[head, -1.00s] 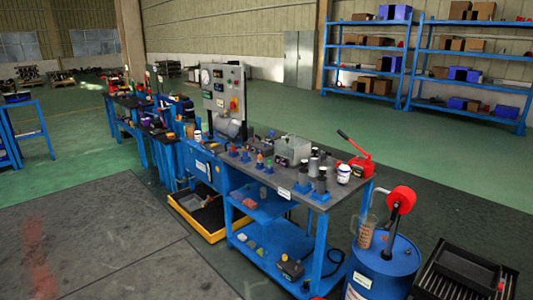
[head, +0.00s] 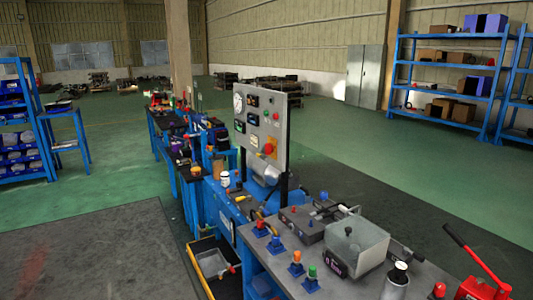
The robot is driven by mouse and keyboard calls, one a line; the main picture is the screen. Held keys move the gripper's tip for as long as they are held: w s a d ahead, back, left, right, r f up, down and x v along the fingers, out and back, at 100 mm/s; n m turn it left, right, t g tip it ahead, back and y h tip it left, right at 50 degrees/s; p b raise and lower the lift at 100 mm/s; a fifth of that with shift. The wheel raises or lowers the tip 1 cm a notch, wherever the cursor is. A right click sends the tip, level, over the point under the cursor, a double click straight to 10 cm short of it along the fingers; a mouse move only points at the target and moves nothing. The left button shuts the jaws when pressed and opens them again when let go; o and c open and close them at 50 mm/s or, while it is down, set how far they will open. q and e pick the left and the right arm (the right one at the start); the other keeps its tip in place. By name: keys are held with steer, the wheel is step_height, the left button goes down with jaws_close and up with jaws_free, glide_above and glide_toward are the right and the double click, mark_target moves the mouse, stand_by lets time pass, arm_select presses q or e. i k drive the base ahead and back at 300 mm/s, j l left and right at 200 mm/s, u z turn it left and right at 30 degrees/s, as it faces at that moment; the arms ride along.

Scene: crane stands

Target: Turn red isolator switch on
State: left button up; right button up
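A grey upright control panel (head: 279,124) stands on the blue workbench right of centre in the head view. On its lower part is a red knob on a yellow plate (head: 269,149), which looks like the red isolator switch. Its exact position, on or off, is too small to tell. A round gauge, small displays and small coloured buttons sit above it. Neither of my grippers shows in the head view.
The bench top (head: 330,285) carries blue-based fittings with coloured tops (head: 297,262), a clear box (head: 358,246) and a red hand pump (head: 482,285). The floor at left is open.

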mark_target(269, 149)
steer(key=i+j+z, duration=0.1)
steer(key=i+j, duration=0.65)
steer(key=i+j+z, duration=0.15)
steer(key=i+j, duration=0.65)
steer(key=i+j+z, duration=0.1)
steer(key=i+j, duration=0.8)
